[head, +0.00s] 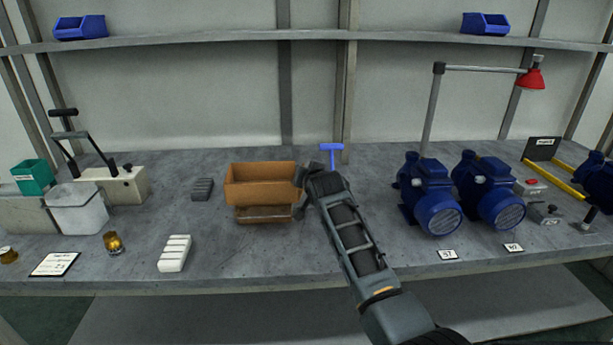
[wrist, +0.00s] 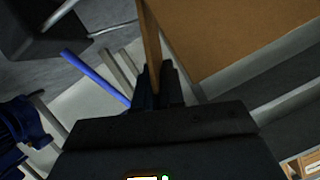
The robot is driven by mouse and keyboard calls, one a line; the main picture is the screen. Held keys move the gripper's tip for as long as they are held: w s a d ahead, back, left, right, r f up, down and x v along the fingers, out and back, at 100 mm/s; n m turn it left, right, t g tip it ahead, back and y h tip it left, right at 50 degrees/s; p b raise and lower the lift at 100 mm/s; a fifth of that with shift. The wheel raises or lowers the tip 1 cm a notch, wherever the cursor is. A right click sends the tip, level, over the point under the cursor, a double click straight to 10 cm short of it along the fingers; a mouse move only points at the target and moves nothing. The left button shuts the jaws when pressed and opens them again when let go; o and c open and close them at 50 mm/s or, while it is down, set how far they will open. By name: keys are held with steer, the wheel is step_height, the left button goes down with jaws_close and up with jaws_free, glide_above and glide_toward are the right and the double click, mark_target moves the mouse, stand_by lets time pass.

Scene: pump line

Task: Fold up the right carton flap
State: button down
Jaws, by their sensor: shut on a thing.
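The brown open carton (head: 261,192) stands near the middle of the bench in the head view. My gripper (head: 302,184) is at its right side and hides much of that side. In the wrist view a thin brown cardboard flap (wrist: 150,30), seen edge-on, runs down between the two dark fingers of my gripper (wrist: 157,80). The fingers are shut on it. A broad brown cardboard face (wrist: 235,35) of the carton fills the upper right of the wrist view. In the head view my gripper hides the flap, so its angle is hard to judge there.
A blue T-handled tool (head: 332,152) stands just behind my gripper. Blue pumps (head: 430,195) stand to the right. A white ribbed block (head: 174,253) and a dark grey block (head: 202,189) lie left of the carton. The bench in front of the carton is clear.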

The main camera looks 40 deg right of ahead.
steer(key=c, duration=1.6)
jaws_free()
steer(key=shift+f, duration=0.1)
steer(key=v, duration=0.7)
steer(key=shift+s+a, duration=0.25)
steer(key=shift+s, duration=0.05)
steer(key=shift+o, duration=0.5)
